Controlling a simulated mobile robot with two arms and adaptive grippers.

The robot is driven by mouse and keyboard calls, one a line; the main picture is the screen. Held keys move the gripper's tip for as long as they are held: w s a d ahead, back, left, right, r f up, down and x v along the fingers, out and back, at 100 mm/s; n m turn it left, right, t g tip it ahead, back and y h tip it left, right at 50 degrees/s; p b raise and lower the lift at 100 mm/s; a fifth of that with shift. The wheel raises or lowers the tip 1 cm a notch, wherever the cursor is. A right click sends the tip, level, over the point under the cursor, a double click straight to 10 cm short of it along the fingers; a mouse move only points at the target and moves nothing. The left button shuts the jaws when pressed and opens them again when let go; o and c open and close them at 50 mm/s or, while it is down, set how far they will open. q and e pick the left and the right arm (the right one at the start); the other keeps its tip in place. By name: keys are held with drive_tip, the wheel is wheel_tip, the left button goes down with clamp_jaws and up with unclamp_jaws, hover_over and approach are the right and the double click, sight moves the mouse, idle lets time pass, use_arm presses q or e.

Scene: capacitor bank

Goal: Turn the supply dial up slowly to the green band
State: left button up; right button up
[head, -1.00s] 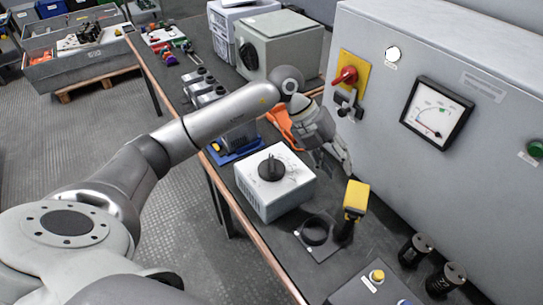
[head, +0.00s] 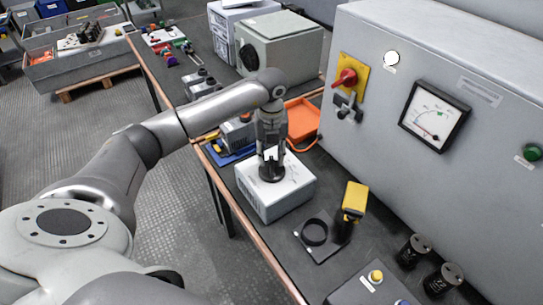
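The supply box (head: 285,195) is a white unit on the bench with a black dial (head: 272,172) on its top. My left gripper (head: 271,160) points straight down onto the dial, its fingers around or just above it. The dial's marker and the finger gap are too small to tell. The gauge (head: 434,115) on the grey cabinet has a white face with a small green band at its upper right and a red mark low down. Its needle is hard to make out. My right gripper is not in view.
The grey cabinet (head: 370,170) stands right of the box, with a red switch (head: 345,78) on a yellow plate. An orange tray (head: 303,118) is behind the box.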

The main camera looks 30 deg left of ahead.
use_arm(q)
drive_tip(key=shift+f, duration=0.95)
clamp_jaws()
